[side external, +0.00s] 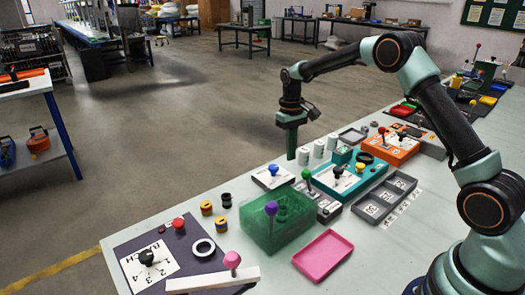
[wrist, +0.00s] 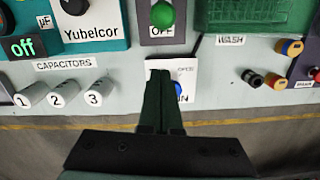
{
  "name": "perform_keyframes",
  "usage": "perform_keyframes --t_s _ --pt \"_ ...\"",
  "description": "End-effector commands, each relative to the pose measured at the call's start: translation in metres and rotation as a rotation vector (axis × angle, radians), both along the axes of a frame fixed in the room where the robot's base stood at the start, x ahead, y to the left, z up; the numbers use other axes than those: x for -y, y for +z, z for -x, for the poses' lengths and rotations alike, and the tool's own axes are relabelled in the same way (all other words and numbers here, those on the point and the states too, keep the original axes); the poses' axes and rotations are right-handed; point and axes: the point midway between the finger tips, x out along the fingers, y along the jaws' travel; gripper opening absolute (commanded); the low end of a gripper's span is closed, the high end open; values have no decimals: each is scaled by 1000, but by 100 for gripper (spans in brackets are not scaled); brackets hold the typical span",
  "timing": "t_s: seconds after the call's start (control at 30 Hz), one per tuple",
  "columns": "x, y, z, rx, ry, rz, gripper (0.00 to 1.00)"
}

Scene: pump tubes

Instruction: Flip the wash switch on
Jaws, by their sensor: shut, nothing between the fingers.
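A switch with a green knob (wrist: 162,14) stands on a grey box marked OFF in the wrist view; its knob (side external: 306,174) also shows in the side view. A WASH label (wrist: 231,40) lies on the table by the green bin (wrist: 250,15). A lever with a blue knob (side external: 272,169) stands on a white plate (side external: 262,182), partly hidden behind my fingers in the wrist view. I cannot tell which lever is the wash switch. My gripper (side external: 291,156) is shut and empty, pointing down above the table near the blue-knobbed lever; its fingers (wrist: 161,77) also show in the wrist view.
Three white capacitors (wrist: 64,88) stand beside the fingers. The green bin (side external: 255,228) holds a purple-knobbed lever (side external: 271,208). A pink tray (side external: 323,256) lies in front. Small banded cylinders (side external: 206,208) stand left of the bin.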

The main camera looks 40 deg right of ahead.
Motion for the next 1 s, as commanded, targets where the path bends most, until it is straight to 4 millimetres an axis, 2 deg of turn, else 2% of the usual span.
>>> perform_keyframes --t_s 0.03,0.23,0.6,1.0 --pt "1 -11 2 -5 0 -1 0" --pt "2 -46 4 -4 0 -1 0" --pt "-3 -30 33 2 0 0 0" --pt "-4 -27 40 2 0 0 0"
